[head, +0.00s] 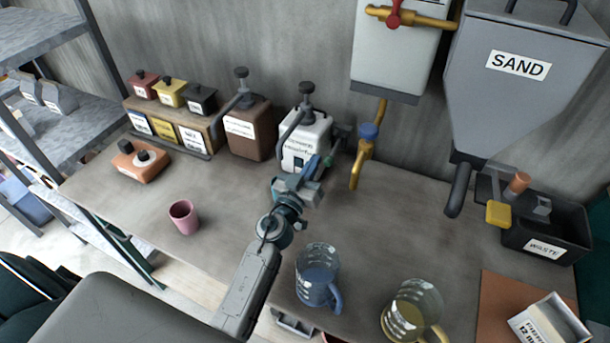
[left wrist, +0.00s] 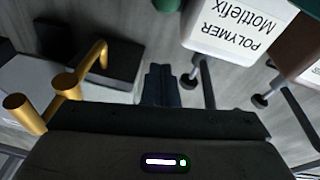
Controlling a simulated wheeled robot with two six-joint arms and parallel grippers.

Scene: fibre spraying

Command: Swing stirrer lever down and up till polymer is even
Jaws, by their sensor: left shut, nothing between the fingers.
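The white polymer container (head: 305,140) stands on the bench against the back wall, with a dark pump head and spout on top. In the left wrist view its label reads POLYMER Mottlefix (left wrist: 232,42), upside down. A dark part (head: 343,134), perhaps the stirrer lever, shows at the container's right side, partly behind my gripper. A green part (left wrist: 166,5) is cut off at the top of the left wrist view. My left gripper (head: 322,164) is just in front of the container's lower right; its fingers (left wrist: 161,84) are together and empty. The polymer inside is hidden.
A brass tap (head: 361,160) stands close to the right of my gripper. A brown container (head: 249,130) is left of the polymer. A blue jug (head: 317,277) and a yellowish jug (head: 411,311) stand in front. A pink cup (head: 184,217) is at left.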

